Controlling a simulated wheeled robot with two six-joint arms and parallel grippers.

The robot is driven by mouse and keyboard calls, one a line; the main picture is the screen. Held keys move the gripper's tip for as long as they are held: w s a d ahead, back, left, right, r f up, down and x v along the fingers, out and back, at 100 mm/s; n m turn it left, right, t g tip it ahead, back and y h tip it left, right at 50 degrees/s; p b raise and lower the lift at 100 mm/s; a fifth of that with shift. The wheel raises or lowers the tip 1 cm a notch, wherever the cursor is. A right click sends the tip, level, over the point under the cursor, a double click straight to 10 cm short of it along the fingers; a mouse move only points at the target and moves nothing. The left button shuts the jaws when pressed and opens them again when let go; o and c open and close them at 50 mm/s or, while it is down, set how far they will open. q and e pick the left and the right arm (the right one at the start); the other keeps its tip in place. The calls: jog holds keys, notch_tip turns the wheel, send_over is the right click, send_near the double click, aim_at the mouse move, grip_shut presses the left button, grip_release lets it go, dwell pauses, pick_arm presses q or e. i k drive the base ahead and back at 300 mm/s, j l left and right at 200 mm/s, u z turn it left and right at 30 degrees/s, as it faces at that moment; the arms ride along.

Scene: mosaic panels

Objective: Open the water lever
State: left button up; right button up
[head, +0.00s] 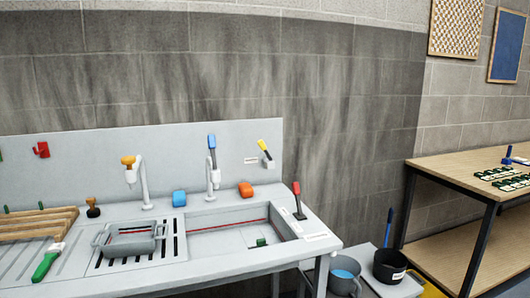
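A sink basin (228,226) is set in the right part of a light grey counter. Several levers show around it, and I cannot tell from their unreadable labels which is the water lever. A blue-handled lever (212,143) stands upright on top of the white tap behind the sink. A yellow-and-black lever (265,148) slants up to the left from a mount on the back panel. A red-handled lever (297,190) stands at the sink's right edge, tilted slightly. Neither of my grippers is in view.
A second white tap (144,185) has an orange knob. A grey tub (128,243), wooden rack (38,223) and green-handled brush (47,261) lie left of the sink. Buckets (390,266) and a wooden table (470,165) stand right.

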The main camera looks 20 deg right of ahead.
aim_at(261, 144)
jog(key=i+l, duration=0.2)
jog(key=l, duration=0.2)
jog(key=i+l, duration=0.2)
jog(key=l, duration=0.2)
jog(key=i+l, duration=0.2)
jog(key=l, duration=0.2)
